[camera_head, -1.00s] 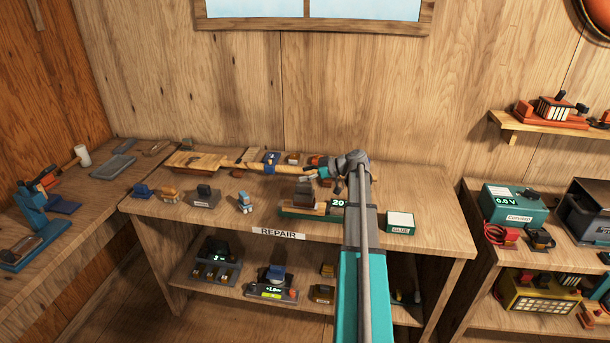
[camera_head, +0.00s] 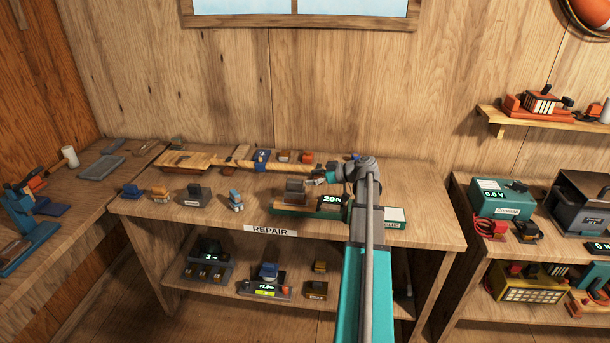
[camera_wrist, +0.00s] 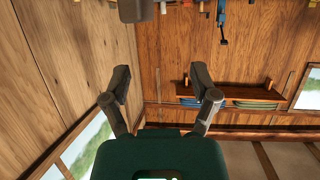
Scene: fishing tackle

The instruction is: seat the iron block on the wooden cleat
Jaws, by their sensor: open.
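A grey-brown block (camera_head: 296,187), apparently the iron block, stands upright on a low stand on the repair bench. A lighter wooden strip (camera_head: 297,199), apparently the cleat, shows beneath it. Full seating cannot be told from here. The stand has a green base (camera_head: 285,210) and a display reading 20 N. My gripper (camera_head: 320,177) is just right of the block's top and apart from it. In the wrist view its two fingers (camera_wrist: 162,82) are spread with nothing between them. A dark block (camera_wrist: 133,9), probably the same one, is cut off at the top edge.
Small blocks, including a grey one (camera_head: 194,195) and a blue-grey one (camera_head: 236,200), stand left of the stand. A long wooden piece (camera_head: 285,167) lies behind it. A white-topped green box (camera_head: 395,216) is to the right.

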